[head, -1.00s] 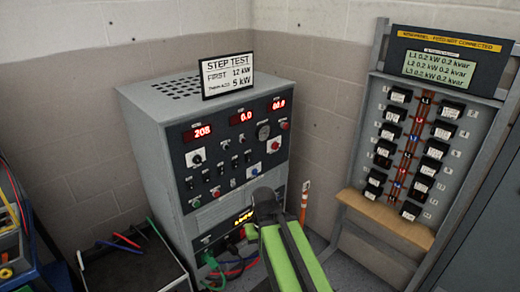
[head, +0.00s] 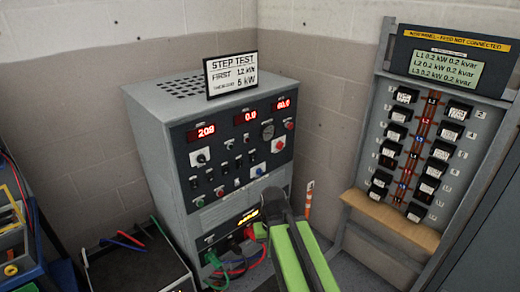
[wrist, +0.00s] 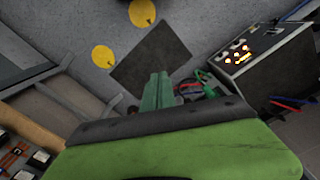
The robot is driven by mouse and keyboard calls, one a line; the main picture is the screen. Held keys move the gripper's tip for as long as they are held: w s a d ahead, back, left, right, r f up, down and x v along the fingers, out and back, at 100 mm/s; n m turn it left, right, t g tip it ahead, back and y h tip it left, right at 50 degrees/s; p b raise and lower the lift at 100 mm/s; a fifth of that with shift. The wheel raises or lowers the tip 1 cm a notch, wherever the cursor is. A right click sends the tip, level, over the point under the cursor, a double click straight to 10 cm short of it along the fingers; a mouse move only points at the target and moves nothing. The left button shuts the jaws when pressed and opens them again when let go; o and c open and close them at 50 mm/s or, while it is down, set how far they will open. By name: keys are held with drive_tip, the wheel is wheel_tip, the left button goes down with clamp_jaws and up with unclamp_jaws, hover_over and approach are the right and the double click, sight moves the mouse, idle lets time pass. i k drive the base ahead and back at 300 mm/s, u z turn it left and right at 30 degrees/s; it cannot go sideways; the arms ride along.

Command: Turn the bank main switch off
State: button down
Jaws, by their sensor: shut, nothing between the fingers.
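The grey load bank cabinet (head: 168,205) stands at the centre of the head view. Its dark front panel (head: 240,150) carries red displays, a row of small switches, and rotary knobs on white (head: 200,157), red (head: 278,146) and blue (head: 257,171) plates. The labels are too small to read, so I cannot tell which is the bank main switch. My green arm (head: 292,255) rises in front of the cabinet's lower right. My gripper (wrist: 157,92) shows in the wrist view, shut and empty, pointing over the floor, apart from the cabinet.
Green, red and dark cables (head: 238,262) hang from the cabinet's lower front. A breaker panel (head: 425,150) with a wooden ledge (head: 390,222) stands right. A black tray (head: 135,268) lies left. An orange-and-white post (head: 308,200) stands behind my arm. Yellow discs (wrist: 142,13) and a dark mat (wrist: 150,60) mark the floor.

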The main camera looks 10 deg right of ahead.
sight(280, 145)
drive_tip(key=u, duration=0.6)
drive_tip(key=k, duration=0.15)
drive_tip(key=u, duration=1.7)
drive_tip(key=k, duration=0.8)
drive_tip(key=z, duration=1.3)
drive_tip(key=i, duration=1)
drive_tip(key=u, duration=0.1)
